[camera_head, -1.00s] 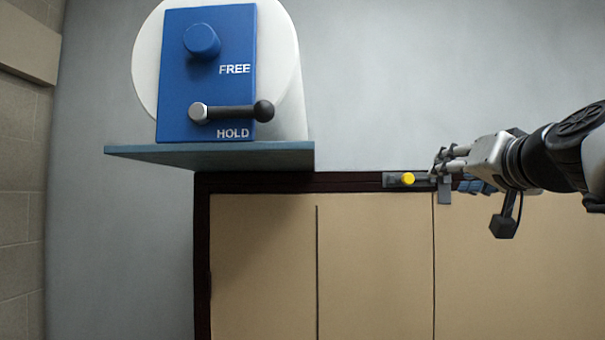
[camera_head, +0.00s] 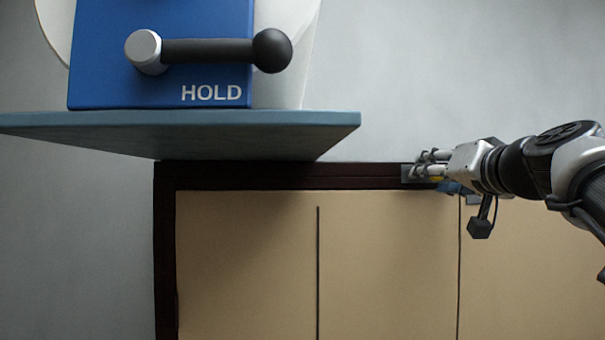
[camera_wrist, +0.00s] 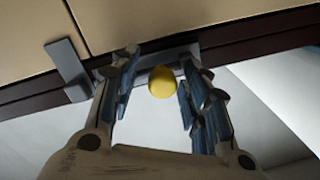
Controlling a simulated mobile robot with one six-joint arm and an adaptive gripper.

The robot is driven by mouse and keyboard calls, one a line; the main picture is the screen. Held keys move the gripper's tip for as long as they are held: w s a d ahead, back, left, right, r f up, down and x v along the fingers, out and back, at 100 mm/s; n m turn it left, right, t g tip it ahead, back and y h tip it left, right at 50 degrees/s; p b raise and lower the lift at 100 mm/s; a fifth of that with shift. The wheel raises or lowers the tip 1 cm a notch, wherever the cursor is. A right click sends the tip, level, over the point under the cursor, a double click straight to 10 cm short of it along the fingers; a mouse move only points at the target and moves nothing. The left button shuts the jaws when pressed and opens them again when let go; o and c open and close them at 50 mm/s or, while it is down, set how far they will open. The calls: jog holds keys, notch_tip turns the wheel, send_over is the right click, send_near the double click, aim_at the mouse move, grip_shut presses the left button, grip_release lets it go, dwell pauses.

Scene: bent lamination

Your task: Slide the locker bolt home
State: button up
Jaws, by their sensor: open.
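The locker bolt shows as a yellow knob (camera_wrist: 162,82) on a grey mount (camera_wrist: 185,50) along the locker's dark top rail. In the head view the yellow knob (camera_head: 438,179) is mostly hidden behind my fingers, and the grey mount (camera_head: 408,176) shows at their tips. My gripper (camera_head: 416,167) reaches in from the right. In the wrist view my gripper (camera_wrist: 158,68) is open, with one finger on each side of the knob. Gaps show between knob and fingers. A grey angled bracket (camera_wrist: 68,68) stands on the rail beside the left finger.
Tan locker doors (camera_head: 385,260) fill the space below the dark rail (camera_head: 290,177). A blue-grey shelf (camera_head: 200,128) juts out at upper left, carrying a blue panel (camera_head: 100,60) marked HOLD and a black ball-ended lever (camera_head: 210,50). The wall above my gripper is clear.

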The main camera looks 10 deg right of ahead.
jog(key=shift+s+a+r, duration=0.1)
jog(key=shift+s+a, duration=0.05)
jog(key=shift+s, duration=0.1)
grip_shut()
dwell(0.4)
